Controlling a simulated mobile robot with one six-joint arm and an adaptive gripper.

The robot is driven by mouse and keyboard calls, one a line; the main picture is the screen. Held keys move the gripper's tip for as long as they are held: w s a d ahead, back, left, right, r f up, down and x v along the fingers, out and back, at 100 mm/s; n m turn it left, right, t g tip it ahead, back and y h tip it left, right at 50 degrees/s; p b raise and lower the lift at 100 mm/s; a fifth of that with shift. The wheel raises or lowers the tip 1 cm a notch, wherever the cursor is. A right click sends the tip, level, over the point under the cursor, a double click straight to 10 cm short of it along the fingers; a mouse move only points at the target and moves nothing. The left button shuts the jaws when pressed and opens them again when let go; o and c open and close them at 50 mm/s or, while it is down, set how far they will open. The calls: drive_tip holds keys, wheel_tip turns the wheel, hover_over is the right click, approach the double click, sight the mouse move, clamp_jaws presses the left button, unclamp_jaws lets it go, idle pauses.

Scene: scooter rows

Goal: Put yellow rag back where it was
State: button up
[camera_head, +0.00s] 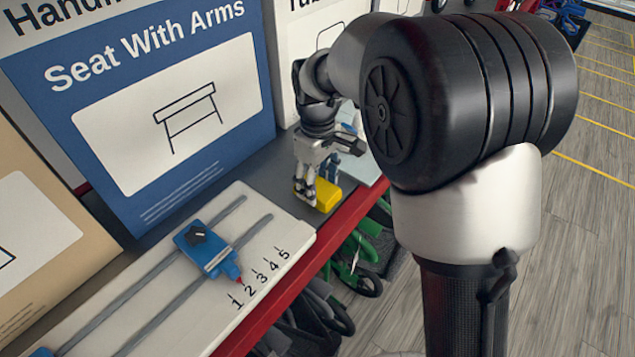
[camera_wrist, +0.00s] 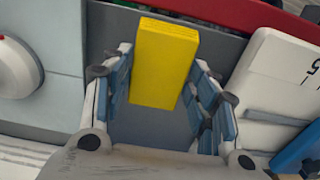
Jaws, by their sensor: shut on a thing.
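The yellow rag (camera_head: 324,196) looks like a folded, block-shaped piece. It is at the grey shelf surface near the red front edge, between two light panels. My gripper (camera_head: 308,184) points down at it with its fingers around it. In the wrist view the yellow rag (camera_wrist: 163,62) lies between the two blue-padded fingers of my gripper (camera_wrist: 160,82), which are shut on it. I cannot tell whether the rag touches the shelf or is slightly above it.
A white panel (camera_head: 150,262) with rails, a blue slider (camera_head: 206,250) and numbers stands left of the rag. A pale panel (camera_head: 372,150) is to the right. A blue "Seat With Arms" board (camera_head: 100,120) rises behind. The shelf's red edge (camera_head: 290,290) drops to wheels below.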

drive_tip(key=shift+f, duration=0.1)
drive_tip(key=o, duration=0.9)
drive_tip(key=shift+o, duration=0.2)
